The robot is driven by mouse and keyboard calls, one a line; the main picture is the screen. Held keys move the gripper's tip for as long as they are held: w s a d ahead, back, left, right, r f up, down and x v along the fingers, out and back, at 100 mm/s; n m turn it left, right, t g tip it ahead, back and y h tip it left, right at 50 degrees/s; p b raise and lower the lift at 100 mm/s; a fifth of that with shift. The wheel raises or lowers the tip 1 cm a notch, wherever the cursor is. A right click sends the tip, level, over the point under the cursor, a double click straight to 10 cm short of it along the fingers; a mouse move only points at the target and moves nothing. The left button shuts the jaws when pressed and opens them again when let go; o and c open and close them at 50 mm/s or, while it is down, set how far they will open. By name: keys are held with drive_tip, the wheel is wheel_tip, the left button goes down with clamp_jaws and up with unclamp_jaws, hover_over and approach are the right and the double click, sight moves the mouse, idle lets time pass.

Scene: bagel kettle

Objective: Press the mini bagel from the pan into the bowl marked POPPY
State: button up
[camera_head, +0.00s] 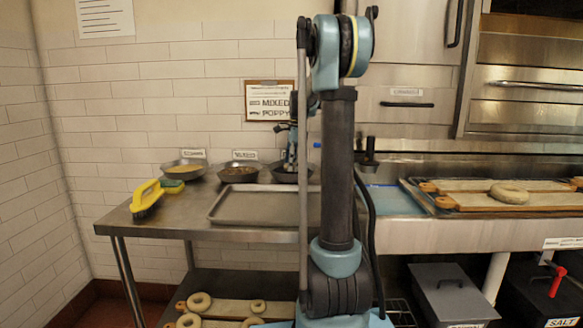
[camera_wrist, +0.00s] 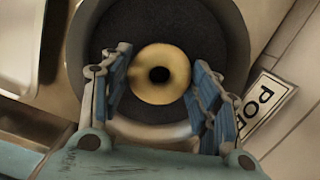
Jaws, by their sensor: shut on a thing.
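The mini bagel (camera_wrist: 160,93), a pale golden ring, is between my gripper's blue fingers in the wrist view. My gripper (camera_wrist: 162,76) is shut on it. Behind the bagel is the round bowl (camera_wrist: 236,36) with dark seeds; a card partly reading "POP" stands beside it. The bagel lies within the bowl's outline; I cannot tell whether it touches the seeds. In the head view my gripper (camera_head: 291,158) is over the dark bowl (camera_head: 285,178), right of the other bowls, partly behind my arm. The bagel is hidden there. An empty metal pan (camera_head: 258,208) lies in front.
A sesame-coloured bowl (camera_head: 186,168) and a mixed-topping bowl (camera_head: 240,172) stand to the left. A yellow-handled brush (camera_head: 147,197) and a sponge (camera_head: 173,187) lie at the table's left. Boards with a larger bagel (camera_head: 509,193) are at the right. More bagels sit on the lower shelf.

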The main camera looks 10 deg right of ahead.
wheel_tip(320, 180, up, 9)
drive_tip(key=shift+r, duration=0.2)
idle(1.1)
